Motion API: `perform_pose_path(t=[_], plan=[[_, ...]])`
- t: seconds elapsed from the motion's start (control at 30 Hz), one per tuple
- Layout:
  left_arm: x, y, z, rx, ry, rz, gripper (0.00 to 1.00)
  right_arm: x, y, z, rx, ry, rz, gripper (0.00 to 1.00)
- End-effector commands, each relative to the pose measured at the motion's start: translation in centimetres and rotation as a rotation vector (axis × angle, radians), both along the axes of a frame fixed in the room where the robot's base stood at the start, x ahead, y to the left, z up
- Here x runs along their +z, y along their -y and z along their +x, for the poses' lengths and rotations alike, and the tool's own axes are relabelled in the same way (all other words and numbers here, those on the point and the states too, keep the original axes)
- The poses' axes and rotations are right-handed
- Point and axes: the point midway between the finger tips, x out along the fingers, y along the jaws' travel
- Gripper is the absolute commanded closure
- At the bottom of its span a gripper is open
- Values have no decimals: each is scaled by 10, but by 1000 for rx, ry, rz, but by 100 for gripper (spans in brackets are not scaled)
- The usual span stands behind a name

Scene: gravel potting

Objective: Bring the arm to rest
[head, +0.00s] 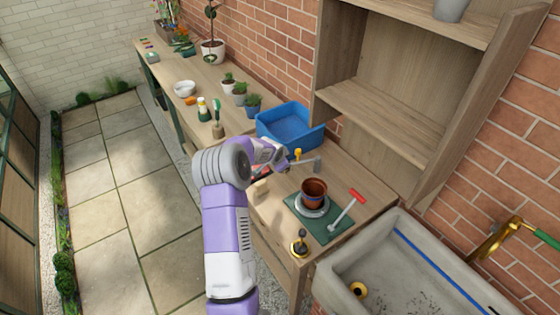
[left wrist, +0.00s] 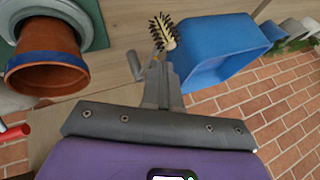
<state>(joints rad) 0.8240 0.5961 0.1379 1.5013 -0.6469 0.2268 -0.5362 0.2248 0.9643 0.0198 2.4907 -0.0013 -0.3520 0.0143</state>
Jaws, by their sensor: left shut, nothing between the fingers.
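My left arm (head: 228,225) reaches up from the bottom of the head view and bends over the bench. Its gripper (left wrist: 157,75) is shut and empty in the left wrist view, in front of a black-bristled brush (left wrist: 163,32). In the head view the fingertips are small and hard to separate from the tools behind them. A terracotta pot (head: 314,191) stands upright on a grey saucer on a green mat (head: 333,235), apart from the gripper. The pot also shows at the left of the left wrist view (left wrist: 48,62). My right gripper is not in view.
A blue bin (head: 290,127) stands behind the gripper, against the brick wall. A red-handled tool (head: 347,208) lies on the mat. A brass item with a dark knob (head: 299,246) stands near the bench's front edge. A stone sink (head: 400,268) is at right. Paving at left is clear.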

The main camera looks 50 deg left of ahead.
Motion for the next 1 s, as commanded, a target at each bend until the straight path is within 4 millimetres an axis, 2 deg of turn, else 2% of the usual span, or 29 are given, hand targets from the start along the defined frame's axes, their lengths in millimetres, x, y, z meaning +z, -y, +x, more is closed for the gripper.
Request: perform_pose_path(t=[0.13, 0.77, 0.87, 1.0], plan=[[7, 0, -5, 0, 0, -1, 100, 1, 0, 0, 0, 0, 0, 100], [8, 0, -5, -1, -2, 0, 100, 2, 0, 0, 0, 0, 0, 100], [17, 0, -5, -1, -1, 0, 100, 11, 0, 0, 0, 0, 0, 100], [46, 0, -5, -1, -1, 0, 100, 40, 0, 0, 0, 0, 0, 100]])
